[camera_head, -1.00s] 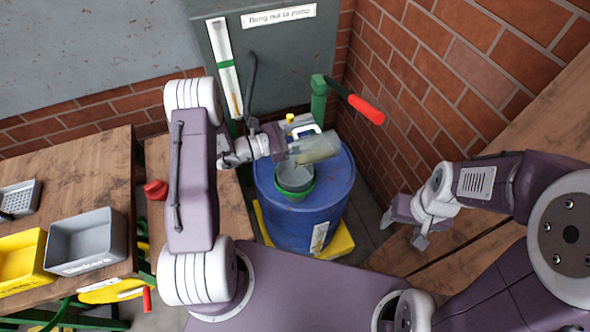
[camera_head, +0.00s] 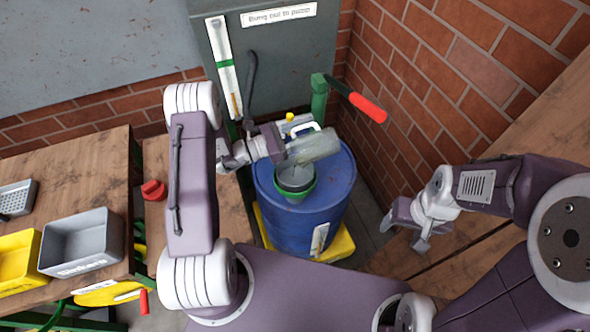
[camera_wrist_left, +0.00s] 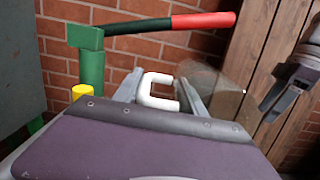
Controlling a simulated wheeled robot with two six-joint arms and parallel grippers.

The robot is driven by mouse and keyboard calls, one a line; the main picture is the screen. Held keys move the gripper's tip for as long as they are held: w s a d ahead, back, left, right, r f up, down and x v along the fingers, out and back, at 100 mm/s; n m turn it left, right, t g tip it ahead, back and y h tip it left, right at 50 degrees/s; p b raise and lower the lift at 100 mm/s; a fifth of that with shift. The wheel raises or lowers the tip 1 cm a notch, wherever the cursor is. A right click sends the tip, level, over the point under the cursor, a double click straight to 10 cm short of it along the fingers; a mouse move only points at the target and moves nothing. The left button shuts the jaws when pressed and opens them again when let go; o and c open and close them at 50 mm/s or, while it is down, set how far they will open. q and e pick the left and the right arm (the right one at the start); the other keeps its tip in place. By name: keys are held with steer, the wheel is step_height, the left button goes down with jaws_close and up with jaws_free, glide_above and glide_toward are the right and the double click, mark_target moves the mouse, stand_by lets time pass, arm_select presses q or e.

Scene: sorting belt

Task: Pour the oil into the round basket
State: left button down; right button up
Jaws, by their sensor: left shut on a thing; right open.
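My left gripper (camera_head: 284,140) is shut on a clear jug (camera_head: 316,146) with a white handle (camera_head: 304,127). The jug is tilted over the round basket (camera_head: 295,181), which has a green rim and a grey inside and sits on top of a blue drum (camera_head: 328,195). The jug looks mostly clear; any oil left in it is hard to make out. In the left wrist view the white handle (camera_wrist_left: 158,92) is between the fingers, with the see-through jug (camera_wrist_left: 215,92) beyond. My right gripper (camera_head: 405,228) is open and empty, right of the drum.
A green post with a red-handled lever (camera_head: 366,107) stands behind the drum. A yellow base (camera_head: 342,245) lies under it. A red object (camera_head: 154,190), a grey bin (camera_head: 82,243) and a yellow bin (camera_head: 18,262) are at left. Brick walls close in behind and right.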

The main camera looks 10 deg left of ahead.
arm_select(q)
steer(key=shift+s+a+r+h+b, duration=0.15)
steer(key=shift+h+b, duration=0.15)
steer(key=shift+b, duration=0.25)
